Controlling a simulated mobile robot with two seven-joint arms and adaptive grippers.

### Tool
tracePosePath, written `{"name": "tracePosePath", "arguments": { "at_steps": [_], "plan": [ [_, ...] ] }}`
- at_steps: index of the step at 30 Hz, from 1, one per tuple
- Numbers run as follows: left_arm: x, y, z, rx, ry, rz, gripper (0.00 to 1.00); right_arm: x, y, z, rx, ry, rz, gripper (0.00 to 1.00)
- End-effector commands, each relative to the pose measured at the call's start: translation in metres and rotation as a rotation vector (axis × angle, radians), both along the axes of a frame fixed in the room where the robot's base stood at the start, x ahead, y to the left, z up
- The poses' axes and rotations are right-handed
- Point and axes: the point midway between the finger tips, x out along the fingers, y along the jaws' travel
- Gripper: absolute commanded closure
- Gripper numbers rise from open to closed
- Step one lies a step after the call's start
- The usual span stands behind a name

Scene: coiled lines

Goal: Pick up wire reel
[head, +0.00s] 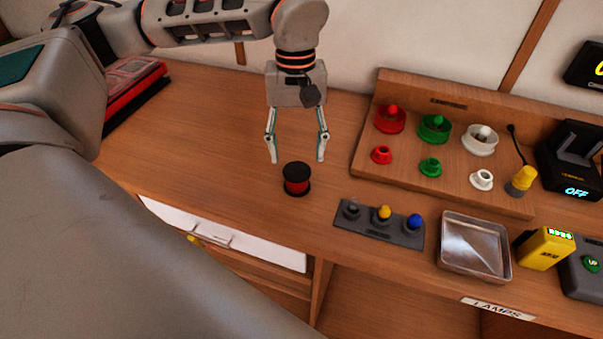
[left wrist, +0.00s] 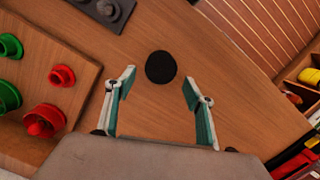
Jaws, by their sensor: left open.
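The wire reel (head: 296,179) is a small spool with black flanges and a red middle. It stands upright on the wooden desk near the front edge. In the left wrist view the reel (left wrist: 160,67) shows as a black disc seen from above, ahead of and between the fingertips. My left gripper (head: 297,160) is open and empty, with its fingers pointing down just behind the reel and not touching it. Its two fingers also show in the left wrist view (left wrist: 158,82). My right gripper is not in view.
A grey block with coloured knobs (head: 379,223) lies to the right of the reel. Beyond are a metal tray (head: 475,247), a yellow meter (head: 545,248) and a wooden board (head: 455,165) with red, green and white pieces. The desk (head: 220,140) left of the reel is clear.

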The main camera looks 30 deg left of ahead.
Motion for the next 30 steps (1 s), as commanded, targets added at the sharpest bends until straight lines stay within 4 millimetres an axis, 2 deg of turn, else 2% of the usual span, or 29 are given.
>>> {"name": "tracePosePath", "arguments": {
  "at_steps": [16, 26, 30],
  "plan": [
    [-0.007, -0.003, -0.066, -0.003, 0.004, -0.001, 0.46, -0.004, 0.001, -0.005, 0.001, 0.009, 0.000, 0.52],
    [-0.007, -0.004, -0.072, -0.003, 0.002, 0.000, 0.46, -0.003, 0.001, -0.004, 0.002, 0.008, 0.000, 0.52],
    [-0.007, -0.004, -0.071, -0.003, 0.002, 0.000, 0.83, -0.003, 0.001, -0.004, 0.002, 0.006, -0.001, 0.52]
  ]
}}
